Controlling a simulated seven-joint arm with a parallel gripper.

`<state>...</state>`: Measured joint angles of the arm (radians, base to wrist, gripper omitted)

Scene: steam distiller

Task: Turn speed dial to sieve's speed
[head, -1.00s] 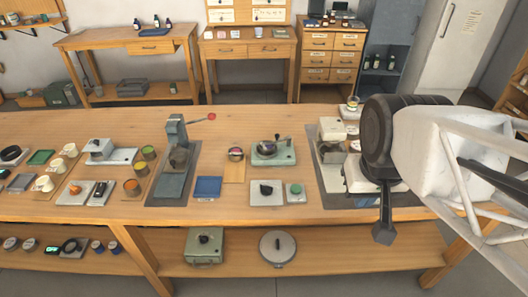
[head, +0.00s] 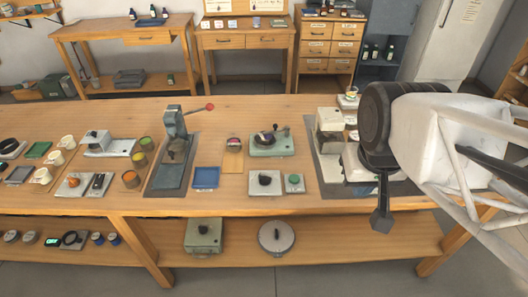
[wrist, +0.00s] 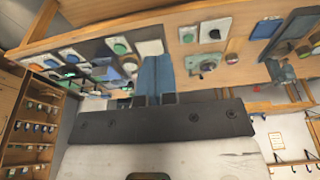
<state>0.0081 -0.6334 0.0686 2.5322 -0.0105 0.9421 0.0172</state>
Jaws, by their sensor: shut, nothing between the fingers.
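My gripper (head: 381,218) hangs in front of the bench's right part in the head view, with its fingers pointing down. It holds nothing, and its fingers look closed together in the wrist view (wrist: 156,75). A pale plate with a black knob (head: 264,180) lies near the bench's front edge, left of my gripper and apart from it. I cannot tell whether this is the speed dial, and no marks on it are readable. A small green-topped unit (head: 294,183) sits just right of it. I cannot identify the sieve. My arm hides part of the bench's right end.
A pale machine (head: 329,140) stands on a grey mat beside my arm. A green device (head: 272,144), a blue tray (head: 206,178) and a lever press (head: 174,135) stand farther left. The wooden bench (head: 240,207) has a lower shelf holding a pot (head: 276,237) and a green box (head: 204,235).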

